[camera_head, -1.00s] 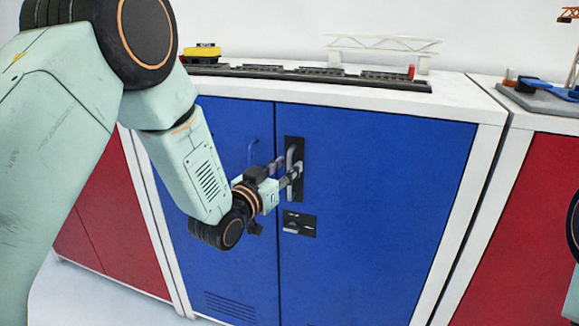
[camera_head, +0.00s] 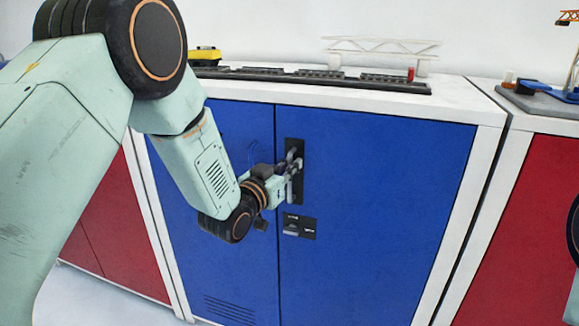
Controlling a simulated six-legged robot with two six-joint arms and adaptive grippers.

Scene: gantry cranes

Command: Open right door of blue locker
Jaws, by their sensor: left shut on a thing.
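The blue locker has a white frame (camera_head: 485,165) and two blue doors. The right door (camera_head: 385,200) looks flush with the left door (camera_head: 235,270). A dark handle plate (camera_head: 294,146) with a grey handle is on the right door near the seam, with a small lock panel (camera_head: 300,226) below it. My left gripper (camera_head: 292,170) is at this handle, its fingers shut on it. The gripper hides part of the handle. My right gripper is out of view; only a piece of my right arm shows at the right edge.
Model tracks (camera_head: 310,77), a yellow model wagon (camera_head: 205,55) and a white model bridge (camera_head: 385,48) stand on the locker top. Red lockers stand on both sides, one on the right (camera_head: 525,230). A grey model base (camera_head: 540,98) sits on its top.

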